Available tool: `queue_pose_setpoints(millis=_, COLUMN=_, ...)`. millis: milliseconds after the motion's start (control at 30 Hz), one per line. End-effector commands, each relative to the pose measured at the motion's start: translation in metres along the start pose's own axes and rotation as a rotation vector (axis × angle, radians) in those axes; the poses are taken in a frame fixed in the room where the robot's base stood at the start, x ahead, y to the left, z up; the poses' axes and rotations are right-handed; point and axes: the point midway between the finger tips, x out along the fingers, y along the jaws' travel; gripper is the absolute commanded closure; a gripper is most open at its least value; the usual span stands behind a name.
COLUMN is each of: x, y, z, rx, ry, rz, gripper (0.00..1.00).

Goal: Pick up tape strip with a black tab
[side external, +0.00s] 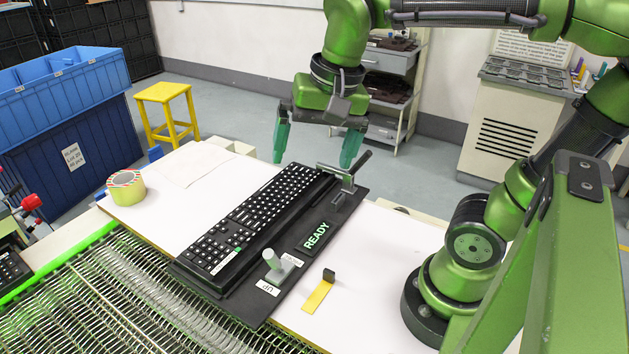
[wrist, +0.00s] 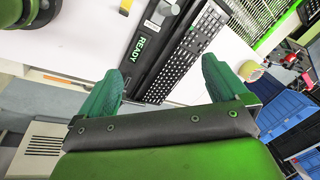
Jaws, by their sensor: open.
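The tape strip (side external: 316,297) is yellow and lies on the white table, right of the black keyboard fixture. Its black tab (side external: 329,275) stands up at the far end of the strip. The strip also shows at the top edge of the wrist view (wrist: 126,6), partly cut off. My gripper (side external: 316,155) is open and empty, with green fingers spread, high above the far end of the keyboard and well away from the strip. In the wrist view the gripper (wrist: 163,85) has its fingers apart with nothing between them.
The black keyboard (side external: 262,215) lies on a black fixture with a READY sign (side external: 316,235), a lever clamp (side external: 343,178) and a grey upright handle (side external: 275,262). A tape roll (side external: 126,188) stands at the left. A wire conveyor (side external: 120,295) runs along the front. Bare table surrounds the strip.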

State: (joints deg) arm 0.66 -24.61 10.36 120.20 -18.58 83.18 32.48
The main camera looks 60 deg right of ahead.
Motion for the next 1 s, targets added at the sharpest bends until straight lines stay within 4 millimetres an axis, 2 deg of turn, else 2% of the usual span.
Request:
queue_pose_setpoints(millis=100, x=0.018, y=0.013, z=-0.006, rx=-0.29, ry=0.088, rz=-0.145, gripper=0.0)
queue_pose_setpoints(millis=233, x=0.029, y=0.026, z=-0.011, rx=-0.48, ry=0.208, rz=-0.263, gripper=0.0)
queue_pose_setpoints(millis=300, x=0.033, y=0.033, z=-0.011, rx=-0.498, ry=0.243, rz=-0.302, gripper=0.0)
queue_pose_setpoints(millis=333, x=0.033, y=0.036, z=-0.01, rx=-0.493, ry=0.249, rz=-0.312, gripper=0.03)
queue_pose_setpoints(millis=700, x=0.03, y=0.039, z=-0.009, rx=-0.478, ry=0.256, rz=-0.326, gripper=0.57)
queue_pose_setpoints(millis=1000, x=0.032, y=0.038, z=-0.009, rx=-0.48, ry=0.245, rz=-0.32, gripper=0.57)
